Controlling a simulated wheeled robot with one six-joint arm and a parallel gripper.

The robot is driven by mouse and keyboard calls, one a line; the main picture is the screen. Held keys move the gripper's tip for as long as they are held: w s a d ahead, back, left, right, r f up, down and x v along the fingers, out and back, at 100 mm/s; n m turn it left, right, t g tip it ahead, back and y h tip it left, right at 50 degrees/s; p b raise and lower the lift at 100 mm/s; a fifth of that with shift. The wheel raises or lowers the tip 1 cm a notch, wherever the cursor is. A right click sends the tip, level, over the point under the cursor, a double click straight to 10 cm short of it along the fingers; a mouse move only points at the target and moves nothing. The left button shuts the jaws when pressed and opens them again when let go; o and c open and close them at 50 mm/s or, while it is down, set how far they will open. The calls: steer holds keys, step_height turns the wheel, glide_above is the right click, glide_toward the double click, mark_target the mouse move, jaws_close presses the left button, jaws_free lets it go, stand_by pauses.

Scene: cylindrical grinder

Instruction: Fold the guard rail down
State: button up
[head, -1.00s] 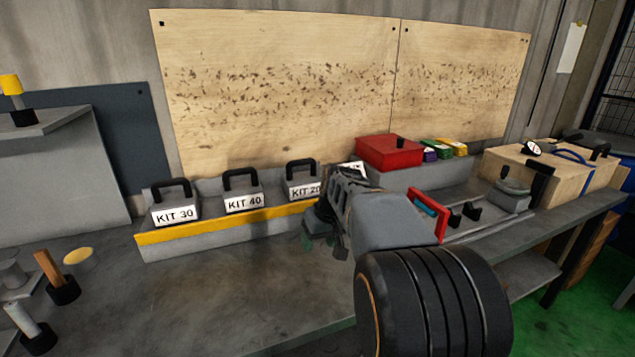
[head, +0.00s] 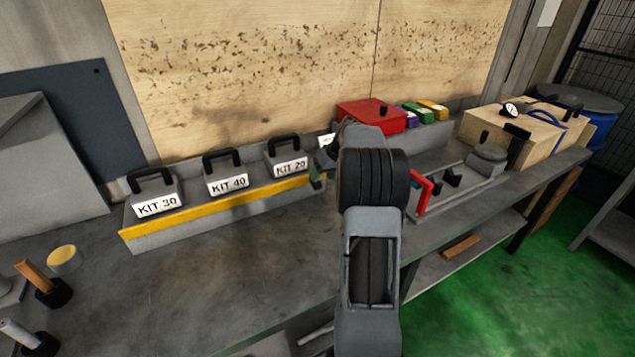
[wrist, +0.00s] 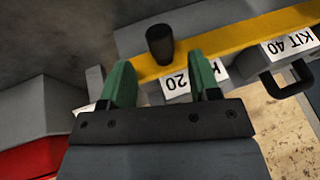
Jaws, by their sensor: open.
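The guard rail is the long yellow strip (head: 225,214) along the front of the grey kit shelf, standing up before the kit boxes. In the wrist view the yellow rail (wrist: 235,38) runs across the top, and a black cylindrical knob (wrist: 160,45) sits at it. My gripper (wrist: 162,78) is open, its two green fingers apart, with the knob just beyond the gap between them. No contact shows. In the head view my gripper (head: 318,178) is at the rail's right end, mostly hidden by my arm, and the knob is hidden.
Boxes KIT 30 (head: 155,198), KIT 40 (head: 226,178) and KIT 20 (head: 288,160) stand behind the rail. A red box (head: 368,115) and a red-handled fixture (head: 424,192) are to the right. The bench top (head: 230,275) before the rail is clear.

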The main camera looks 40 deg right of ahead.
mark_target(319, 189)
steer(key=shift+x, duration=2.3)
steer(key=shift+a, duration=0.1)
steer(key=c, duration=0.9)
steer(key=b, duration=0.3)
steer(key=f+t+b, duration=0.1)
steer(key=b, duration=0.2)
steer(key=shift+s+f, duration=0.2)
steer(key=shift+f, duration=0.1)
steer(key=f+t+b, duration=0.1)
steer(key=t+b, duration=0.1)
steer(key=b, duration=0.5)
steer(key=shift+s+n+b, duration=0.15)
steer(key=shift+n+b, duration=0.15)
steer(key=shift+b, duration=0.05)
steer(key=t+b, duration=0.1)
steer(key=b, duration=0.3)
steer(key=f+t+b, duration=0.1)
steer(key=b, duration=0.3)
steer(key=shift+s+b, duration=0.1)
steer(key=shift+b, duration=0.3)
steer(key=t+b, duration=0.1)
steer(key=b, duration=0.4)
steer(key=shift+n+t, duration=0.3)
steer(key=shift+t, duration=0.1)
steer(key=shift+r+b, duration=0.1)
steer(key=shift+b, duration=0.75)
steer(key=shift+r+t, duration=0.1)
steer(key=shift+t, duration=0.2)
